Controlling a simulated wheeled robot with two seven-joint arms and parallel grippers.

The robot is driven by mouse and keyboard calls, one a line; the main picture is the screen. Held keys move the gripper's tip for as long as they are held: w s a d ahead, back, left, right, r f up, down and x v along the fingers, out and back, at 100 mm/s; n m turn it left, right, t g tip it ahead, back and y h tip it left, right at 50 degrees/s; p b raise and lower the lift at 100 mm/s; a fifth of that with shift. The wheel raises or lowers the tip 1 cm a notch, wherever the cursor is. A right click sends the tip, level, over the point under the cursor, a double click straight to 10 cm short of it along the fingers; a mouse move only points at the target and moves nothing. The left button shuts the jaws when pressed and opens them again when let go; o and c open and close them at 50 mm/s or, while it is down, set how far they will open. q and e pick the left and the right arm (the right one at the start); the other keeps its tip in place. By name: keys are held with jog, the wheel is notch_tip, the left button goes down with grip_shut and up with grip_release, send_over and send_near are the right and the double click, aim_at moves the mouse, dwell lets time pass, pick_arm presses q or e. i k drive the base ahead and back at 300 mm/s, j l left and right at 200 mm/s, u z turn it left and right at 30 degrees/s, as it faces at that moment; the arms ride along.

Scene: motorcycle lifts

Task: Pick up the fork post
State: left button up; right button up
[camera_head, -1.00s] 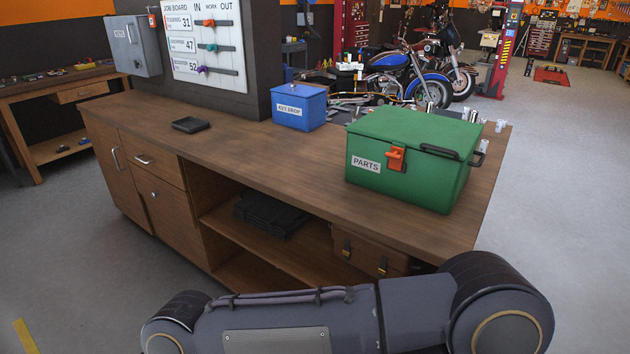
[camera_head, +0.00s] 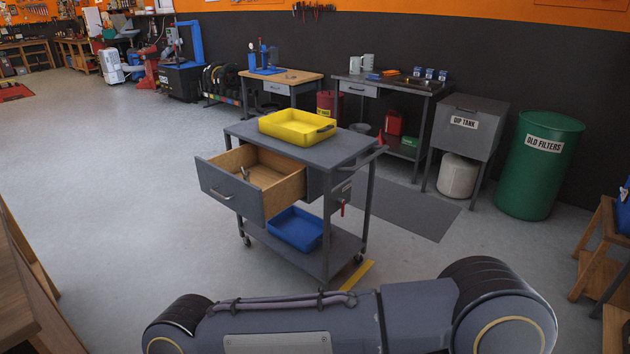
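I cannot make out a fork post for certain in this view. A grey cart (camera_head: 340,152) stands ahead with its drawer (camera_head: 230,192) pulled open toward the left. A small light metal object (camera_head: 245,173) lies in the drawer, too small to identify. A yellow tray (camera_head: 297,127) sits on the cart top and its inside looks empty from here. A blue tray (camera_head: 296,229) is on the lower shelf. My arm link crosses the bottom of the view. Neither of my grippers shows.
A wooden counter edge (camera_head: 20,290) is at the lower left. Behind the cart stand a workbench (camera_head: 282,84), a grey dip tank (camera_head: 470,122) and a green old-filters drum (camera_head: 540,165). A wooden stand (camera_head: 597,250) is at far right. Floor left of the cart is clear.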

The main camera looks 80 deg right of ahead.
aim_at(246, 177)
jog(key=z, duration=2.35)
jog(key=i+u, duration=0.1)
jog(key=i, duration=0.4)
jog(key=i+l+u, duration=0.1)
jog(key=i, duration=0.4)
jog(key=i+l, duration=0.25)
jog(key=i, duration=0.25)
jog(key=i+l+u, duration=0.15)
jog(key=i, duration=0.35)
jog(key=i+l+u, duration=0.1)
jog(key=i, duration=0.35)
jog(key=i+l+u, duration=0.1)
jog(key=i+l, duration=0.25)
jog(key=i, duration=0.15)
